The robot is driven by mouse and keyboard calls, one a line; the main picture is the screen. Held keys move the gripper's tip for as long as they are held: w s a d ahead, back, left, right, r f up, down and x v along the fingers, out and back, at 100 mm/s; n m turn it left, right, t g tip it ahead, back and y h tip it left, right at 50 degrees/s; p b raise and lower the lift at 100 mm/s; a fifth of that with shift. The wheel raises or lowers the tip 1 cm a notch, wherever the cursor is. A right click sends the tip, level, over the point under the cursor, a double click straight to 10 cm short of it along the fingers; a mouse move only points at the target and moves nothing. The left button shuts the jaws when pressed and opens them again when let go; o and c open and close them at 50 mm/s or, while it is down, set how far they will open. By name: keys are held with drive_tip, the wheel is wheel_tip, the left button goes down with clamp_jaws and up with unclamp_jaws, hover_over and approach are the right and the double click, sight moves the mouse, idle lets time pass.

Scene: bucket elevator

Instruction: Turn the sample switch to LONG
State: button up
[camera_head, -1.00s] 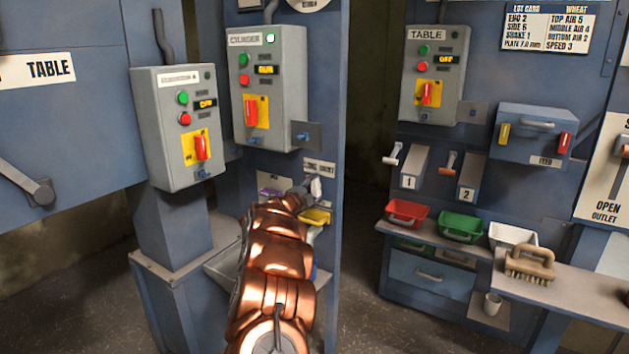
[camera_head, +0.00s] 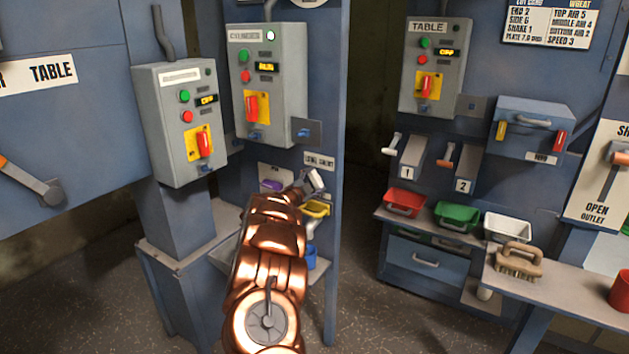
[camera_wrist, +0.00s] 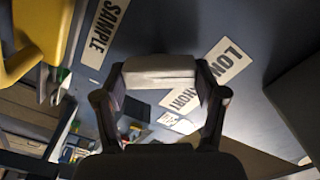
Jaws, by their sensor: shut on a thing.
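My gripper (camera_head: 312,181) is at the blue post below the LONG SHORT label (camera_head: 319,161). In the wrist view the two dark fingers of my gripper (camera_wrist: 160,80) are closed on a pale grey block, which I take to be the handle of the sample switch (camera_wrist: 158,72). The SAMPLE label (camera_wrist: 107,32) is at the upper left there. The LONG label (camera_wrist: 228,61) is to the right of the handle, and the SHORT label (camera_wrist: 180,98) shows partly between the fingers. The switch base is hidden, and I cannot tell which label it points to.
A yellow scoop-like part (camera_head: 315,209) and a purple part (camera_head: 271,186) are close to my gripper. Grey control boxes (camera_head: 268,85) hang above. A shelf with a red tray (camera_head: 405,203) and a green tray (camera_head: 457,217) stands right, beyond a gap.

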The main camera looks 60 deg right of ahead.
drive_tip(key=o, duration=1.1)
drive_tip(key=shift+o, duration=0.2)
drive_tip(key=shift+a, duration=0.1)
drive_tip(key=shift+a+f, duration=0.1)
drive_tip(key=shift+a, duration=0.5)
drive_tip(key=a, duration=1)
drive_tip(key=shift+s+a, duration=0.2)
drive_tip(key=shift+a, duration=0.1)
